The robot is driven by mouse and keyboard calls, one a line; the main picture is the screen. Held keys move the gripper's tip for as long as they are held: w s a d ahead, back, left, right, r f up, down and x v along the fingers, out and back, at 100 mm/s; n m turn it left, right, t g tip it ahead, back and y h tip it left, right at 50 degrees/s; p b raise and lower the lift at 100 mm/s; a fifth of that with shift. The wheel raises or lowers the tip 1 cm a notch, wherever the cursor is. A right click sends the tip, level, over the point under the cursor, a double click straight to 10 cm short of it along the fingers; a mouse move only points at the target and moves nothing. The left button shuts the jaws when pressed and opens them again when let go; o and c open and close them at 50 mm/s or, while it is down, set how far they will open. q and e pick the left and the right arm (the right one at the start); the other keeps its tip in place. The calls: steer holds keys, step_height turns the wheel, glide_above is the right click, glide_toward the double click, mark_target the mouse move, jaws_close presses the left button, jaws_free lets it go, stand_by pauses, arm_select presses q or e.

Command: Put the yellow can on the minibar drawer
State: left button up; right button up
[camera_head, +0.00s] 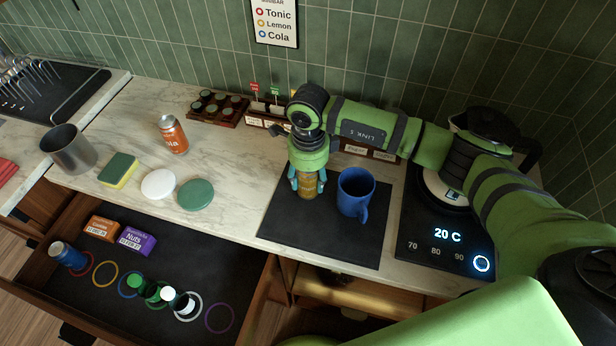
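The yellow can (308,187) is upright at the black mat (325,238) on the counter. My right gripper (308,182) points down over it, with its teal fingers against both sides, shut on the can. The gripper hides the can's top, and I cannot tell whether its base touches the mat. The minibar drawer (225,268) is pulled out at the lower left. Its dark floor carries several coloured rings, including a yellow ring (105,273) that is empty. My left gripper is not in view.
A blue mug (355,192) stands just right of the can. An orange can (173,134) stands on the counter. A blue can (67,255), green cans (138,286), and snack boxes (135,241) are in the drawer. A hot plate (440,235) is at right.

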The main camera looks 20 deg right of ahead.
steer(key=shift+c, duration=0.8)
